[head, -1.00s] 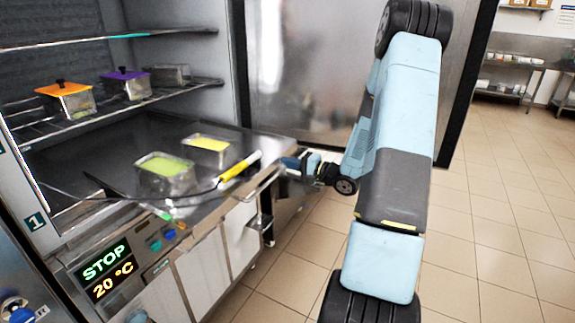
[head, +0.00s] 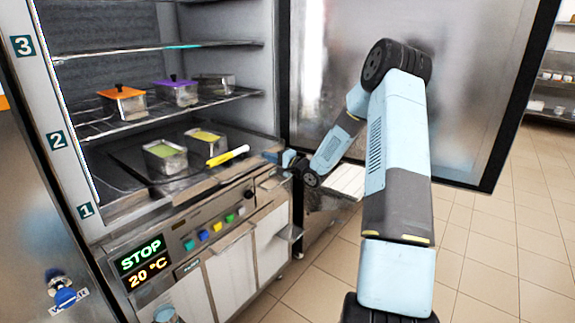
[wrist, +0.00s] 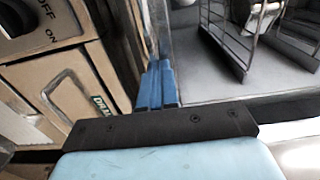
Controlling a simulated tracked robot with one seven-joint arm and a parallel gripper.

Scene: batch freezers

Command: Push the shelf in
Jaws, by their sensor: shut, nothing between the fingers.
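The lowest dark shelf (head: 126,158) lies inside the open freezer at level 1 in the head view. It carries a metal container with green content (head: 165,157) and one with yellow content (head: 206,140). A yellow handle (head: 227,156) lies at the shelf's front. My gripper (head: 272,157) is at the right front corner of the freezer opening, right of the handle. Its blue fingers (wrist: 158,84) are closed together and empty in the wrist view. Whether they touch the shelf or the frame cannot be told.
A middle wire shelf (head: 100,128) holds orange-lidded (head: 124,103) and purple-lidded (head: 178,93) containers. The freezer door (head: 320,75) stands open behind my arm. The control panel (head: 140,262) reads STOP, 20 °C. Tiled floor (head: 490,260) is free at the right.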

